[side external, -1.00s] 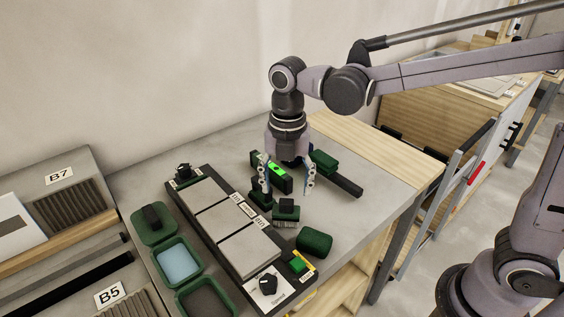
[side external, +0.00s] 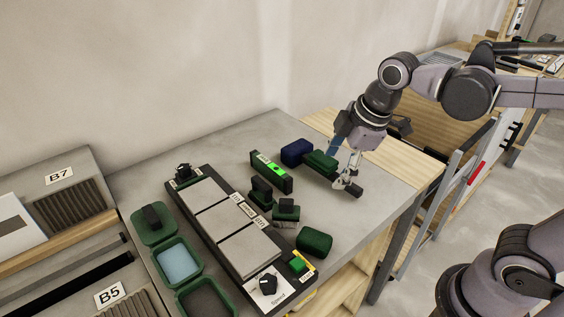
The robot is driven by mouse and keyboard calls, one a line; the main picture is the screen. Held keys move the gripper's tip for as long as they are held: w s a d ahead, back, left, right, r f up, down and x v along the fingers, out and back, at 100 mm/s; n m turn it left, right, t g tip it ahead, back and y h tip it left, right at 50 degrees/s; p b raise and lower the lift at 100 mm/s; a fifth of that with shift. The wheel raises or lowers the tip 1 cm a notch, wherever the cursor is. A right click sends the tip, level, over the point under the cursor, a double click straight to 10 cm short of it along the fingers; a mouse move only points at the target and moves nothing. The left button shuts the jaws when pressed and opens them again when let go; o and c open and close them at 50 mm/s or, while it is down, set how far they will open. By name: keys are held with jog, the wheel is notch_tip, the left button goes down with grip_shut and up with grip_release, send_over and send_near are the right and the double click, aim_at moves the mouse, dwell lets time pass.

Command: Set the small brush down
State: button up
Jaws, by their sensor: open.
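The small brush (side external: 286,213), with a dark block top and grey bristles below, rests upright on the grey worktop beside the long tile tray. Nothing holds it. My gripper (side external: 344,181) is open, to the right of and behind the brush. Its fingers are at the dark handle bar (side external: 355,190) that runs out from the green block (side external: 320,161). The view does not show clearly whether they touch the bar.
A level with a bright green window (side external: 271,172), a blue block (side external: 296,152) and a dark green block with a black grip (side external: 261,194) stand near the brush. A rounded green block (side external: 314,242) lies in front. The tile tray (side external: 210,228) is to the left. The back right worktop is clear.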

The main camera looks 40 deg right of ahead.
jog(key=s+d+f+m+t, duration=0.3)
jog(key=s+d+m, duration=0.1)
jog(key=m, duration=0.7)
jog(key=shift+d+m+h, duration=0.3)
jog(key=shift+d, duration=0.2)
dwell(0.4)
